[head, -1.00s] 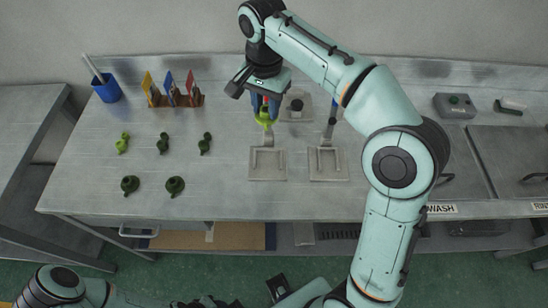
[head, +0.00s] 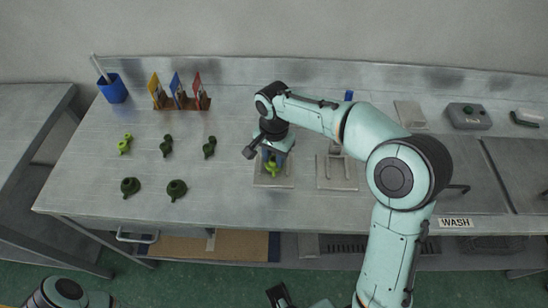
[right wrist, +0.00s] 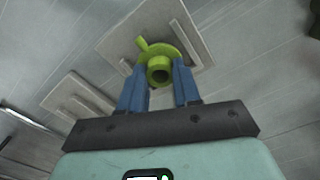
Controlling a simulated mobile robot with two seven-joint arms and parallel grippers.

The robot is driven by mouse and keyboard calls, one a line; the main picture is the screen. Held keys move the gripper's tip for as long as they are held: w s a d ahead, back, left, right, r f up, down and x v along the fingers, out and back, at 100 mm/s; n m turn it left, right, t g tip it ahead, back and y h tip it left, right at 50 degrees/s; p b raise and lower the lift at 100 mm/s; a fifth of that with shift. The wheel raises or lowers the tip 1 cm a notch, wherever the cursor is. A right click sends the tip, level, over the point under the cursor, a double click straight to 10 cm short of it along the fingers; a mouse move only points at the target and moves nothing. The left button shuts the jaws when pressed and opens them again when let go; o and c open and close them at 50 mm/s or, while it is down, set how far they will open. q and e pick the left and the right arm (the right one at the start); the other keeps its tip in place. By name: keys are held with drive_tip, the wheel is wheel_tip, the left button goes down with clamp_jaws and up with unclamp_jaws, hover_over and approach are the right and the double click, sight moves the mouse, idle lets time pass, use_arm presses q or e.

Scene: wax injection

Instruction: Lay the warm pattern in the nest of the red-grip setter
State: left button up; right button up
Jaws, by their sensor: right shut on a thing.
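My right gripper (head: 272,158) is shut on the bright yellow-green pattern (head: 271,170), low over the left setter plate (head: 283,184). In the right wrist view the pattern (right wrist: 160,68) sits between the blue fingertips (right wrist: 160,88), with the grey setter plate (right wrist: 195,50) behind it. I cannot tell if the pattern touches the plate. My arm hides the left setter's grip, so its colour does not show. The right setter (head: 337,183) is bare, and a blue grip (head: 349,95) shows beyond my arm behind it.
Several green patterns (head: 166,146) stand on the left of the bench (head: 230,205). Behind them are a card rack (head: 180,103) and a blue cup (head: 113,89). The bench front is clear.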

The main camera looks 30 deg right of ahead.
sight(274, 160)
drive_tip(key=shift+f, duration=0.35)
drive_tip(key=shift+f, duration=0.15)
drive_tip(key=o, duration=1)
drive_tip(key=shift+o, duration=0.2)
drive_tip(key=shift+r, duration=0.2)
wheel_tip(274, 160, up, 12)
drive_tip(key=p, duration=0.2)
